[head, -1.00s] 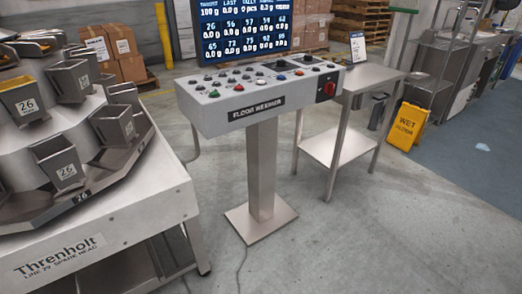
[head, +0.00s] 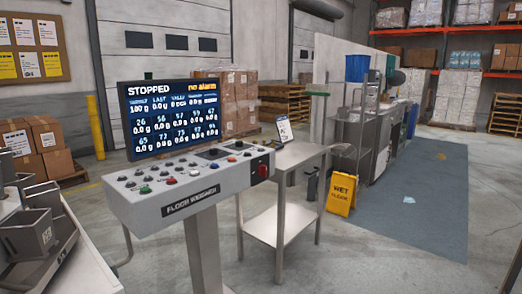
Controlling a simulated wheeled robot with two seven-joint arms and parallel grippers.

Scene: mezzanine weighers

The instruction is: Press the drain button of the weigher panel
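A large red knob (head: 263,171) sits at the panel's right end. The screen (head: 172,112) behind it reads "STOPPED" and "no alarm" above rows of numbers. Neither of my grippers is in view.
A multi-head weigher with metal buckets (head: 30,235) stands at the left edge. A steel side table (head: 285,220) adjoins the panel's right. A yellow wet-floor sign (head: 342,194) stands beyond it. Open floor lies at the front right.

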